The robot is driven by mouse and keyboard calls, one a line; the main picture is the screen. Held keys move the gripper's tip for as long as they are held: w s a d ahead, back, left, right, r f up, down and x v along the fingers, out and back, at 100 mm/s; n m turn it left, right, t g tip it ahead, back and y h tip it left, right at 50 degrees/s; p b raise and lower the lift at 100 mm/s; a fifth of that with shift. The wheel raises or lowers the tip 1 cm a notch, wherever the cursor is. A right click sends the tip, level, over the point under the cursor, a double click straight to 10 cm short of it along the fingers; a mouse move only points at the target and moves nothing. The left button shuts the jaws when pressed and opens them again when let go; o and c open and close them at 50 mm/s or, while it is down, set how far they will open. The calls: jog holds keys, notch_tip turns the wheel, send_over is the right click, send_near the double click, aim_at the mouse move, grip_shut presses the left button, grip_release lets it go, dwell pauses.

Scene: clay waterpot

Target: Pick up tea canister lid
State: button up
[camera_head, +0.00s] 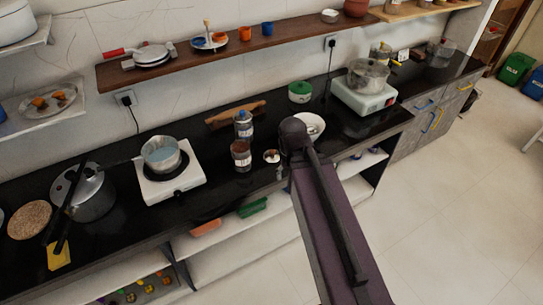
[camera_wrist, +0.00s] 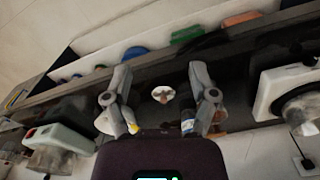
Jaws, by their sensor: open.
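A small round white piece with a reddish-brown middle (camera_head: 271,156) lies on the black counter, right of a brown jar (camera_head: 241,155). It may be the tea canister lid; I cannot tell for sure. In the wrist view this white piece (camera_wrist: 162,94) shows between the two grey fingers of my gripper (camera_wrist: 160,78), which are spread wide with nothing held. I cannot tell the height of the fingers above it. A blue-labelled jar (camera_wrist: 188,121) shows beside the right finger.
A taller jar (camera_head: 243,125) stands behind the brown jar. A white bowl (camera_head: 310,127) is close to my wrist. A hot plate with a pot (camera_head: 161,154) stands left, a white stove (camera_head: 363,97) right. A wooden shelf (camera_head: 200,54) runs above the counter.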

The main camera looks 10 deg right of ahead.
jog(key=w+f+t+b, duration=0.1)
jog(key=w+f+b, duration=0.2)
jog(key=w, duration=1)
jog(key=w+f+t+b, duration=0.2)
jog(key=w+f+b, duration=0.1)
jog(key=w, duration=0.9)
jog(key=shift+w+d+m+b, duration=0.2)
jog(key=shift+w+m+b, duration=0.15)
jog(key=shift+m+b, duration=0.05)
jog(key=shift+f, duration=0.3)
jog(key=b, duration=0.8)
send_over(272, 152)
jog(key=f, duration=0.8)
jog(key=shift+s+d, duration=0.2)
jog(key=shift+s, duration=0.15)
jog(key=shift+f, duration=0.1)
jog(key=b+x, duration=0.1)
jog(key=b, duration=0.1)
jog(key=b+x, duration=0.2)
jog(key=shift+s+a+f, duration=0.1)
jog(key=shift+s+f, duration=0.1)
jog(key=shift+b+x, duration=0.75)
jog(key=shift+x, duration=0.1)
jog(key=shift+w, duration=0.1)
grip_shut()
